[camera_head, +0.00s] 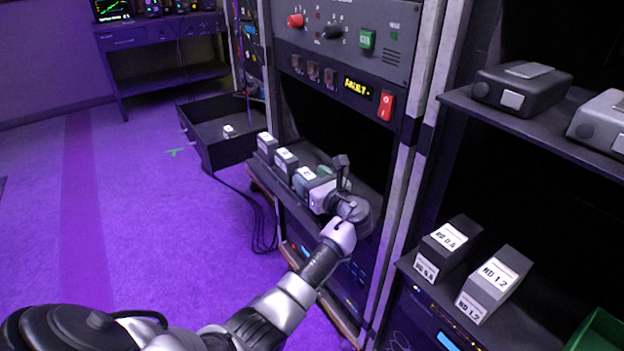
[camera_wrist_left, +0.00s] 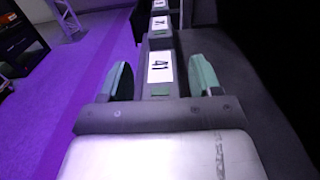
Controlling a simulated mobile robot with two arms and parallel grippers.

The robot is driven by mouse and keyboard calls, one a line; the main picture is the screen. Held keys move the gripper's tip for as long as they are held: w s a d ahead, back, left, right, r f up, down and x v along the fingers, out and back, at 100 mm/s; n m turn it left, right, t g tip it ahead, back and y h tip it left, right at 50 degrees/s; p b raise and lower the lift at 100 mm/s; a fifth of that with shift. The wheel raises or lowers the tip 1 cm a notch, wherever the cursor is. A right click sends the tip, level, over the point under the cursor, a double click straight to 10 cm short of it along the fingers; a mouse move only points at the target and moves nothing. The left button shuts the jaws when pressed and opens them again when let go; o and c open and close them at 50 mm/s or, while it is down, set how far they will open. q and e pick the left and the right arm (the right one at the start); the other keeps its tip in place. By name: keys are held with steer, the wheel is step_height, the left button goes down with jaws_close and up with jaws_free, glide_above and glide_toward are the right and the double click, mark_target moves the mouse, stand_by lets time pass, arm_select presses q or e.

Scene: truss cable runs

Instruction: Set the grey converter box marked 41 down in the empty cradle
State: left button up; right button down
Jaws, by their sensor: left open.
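The grey converter box marked 41 (camera_wrist_left: 160,68) stands upright at the near end of a row in the left wrist view. It has a white label and a small green mark below it. In the head view this box (camera_head: 305,174) is partly covered by my left gripper (camera_head: 311,178). My left gripper (camera_wrist_left: 161,80) is open, with one teal-padded finger on each side of the box. A narrow gap seems to show at the fingers; contact is hard to tell. The box's base and the cradle under it are hidden. My right gripper is not in view.
Two more labelled boxes (camera_head: 285,160) (camera_head: 266,146) stand farther along the same shelf. A rack panel (camera_head: 345,85) rises behind it. An open drawer (camera_head: 215,135) juts out at left. The floor at left is mostly clear.

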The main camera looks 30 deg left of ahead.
arm_select(q)
steer(key=p+v, duration=0.1)
steer(key=v, duration=0.6)
steer(key=shift+s+d, duration=0.1)
steer(key=shift+d, duration=0.25)
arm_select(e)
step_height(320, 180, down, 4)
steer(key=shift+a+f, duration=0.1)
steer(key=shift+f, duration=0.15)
